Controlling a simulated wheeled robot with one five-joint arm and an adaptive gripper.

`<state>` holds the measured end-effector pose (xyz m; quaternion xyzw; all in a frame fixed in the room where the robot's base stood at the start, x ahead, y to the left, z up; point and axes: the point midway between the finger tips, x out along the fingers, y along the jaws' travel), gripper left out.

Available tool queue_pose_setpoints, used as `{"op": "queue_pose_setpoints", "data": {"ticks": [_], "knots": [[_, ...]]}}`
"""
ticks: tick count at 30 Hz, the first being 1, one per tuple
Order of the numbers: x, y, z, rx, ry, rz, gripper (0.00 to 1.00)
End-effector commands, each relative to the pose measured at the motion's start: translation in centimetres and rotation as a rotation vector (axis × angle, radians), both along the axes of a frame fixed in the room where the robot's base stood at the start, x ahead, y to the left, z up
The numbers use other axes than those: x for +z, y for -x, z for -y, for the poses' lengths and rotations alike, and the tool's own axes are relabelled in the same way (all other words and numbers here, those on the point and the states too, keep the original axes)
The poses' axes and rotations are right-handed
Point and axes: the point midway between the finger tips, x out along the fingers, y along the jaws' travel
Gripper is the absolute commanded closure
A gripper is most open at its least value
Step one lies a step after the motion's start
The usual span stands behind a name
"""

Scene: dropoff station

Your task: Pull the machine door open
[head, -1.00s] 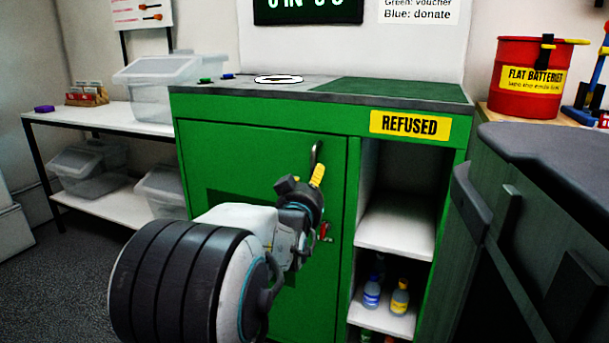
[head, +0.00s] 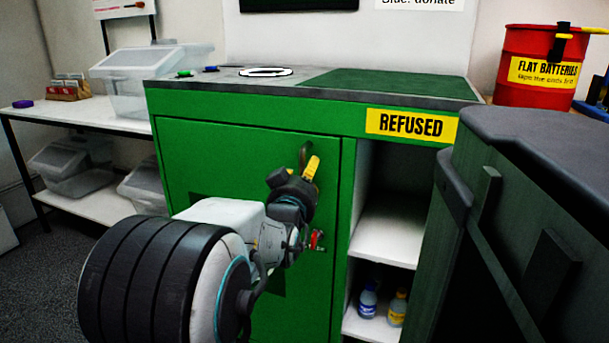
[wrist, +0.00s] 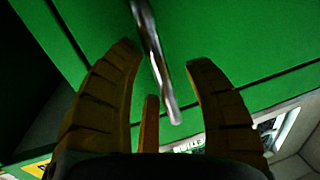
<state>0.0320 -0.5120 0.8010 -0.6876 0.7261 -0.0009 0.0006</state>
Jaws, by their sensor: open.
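The green machine door (head: 225,160) fills the left part of the green cabinet front and looks closed. Its metal handle (head: 303,152) is upright near the door's upper right edge. In the wrist view the handle (wrist: 152,60) runs between the spread fingers, with its end near the middle of the picture. My gripper (head: 313,168) is at the handle, with its yellow fingers open; in the wrist view the fingers (wrist: 170,75) stand on both sides of the handle, with gaps to it. A red and metal lock-like part (head: 317,239) is on the door below the handle, partly hidden by my arm.
An open shelf bay (head: 385,235) with small bottles (head: 368,300) is right of the door, under the REFUSED sign (head: 411,124). A dark grey-green bin (head: 540,190) stands close at the right. A white rack (head: 85,118) with clear boxes is at the left.

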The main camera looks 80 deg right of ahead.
Motion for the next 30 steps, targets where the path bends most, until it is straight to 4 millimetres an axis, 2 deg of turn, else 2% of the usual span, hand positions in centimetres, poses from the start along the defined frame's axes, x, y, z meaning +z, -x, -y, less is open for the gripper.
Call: {"op": "queue_pose_setpoints", "data": {"ticks": [3, 19, 30], "knots": [[0.00, 0.00, 0.00, 0.000, 0.000, 0.000, 0.52], [-0.06, -0.03, 0.01, 0.001, -0.002, 0.000, 1.00], [-0.15, -0.06, 0.00, 0.001, -0.004, 0.000, 1.00]]}}
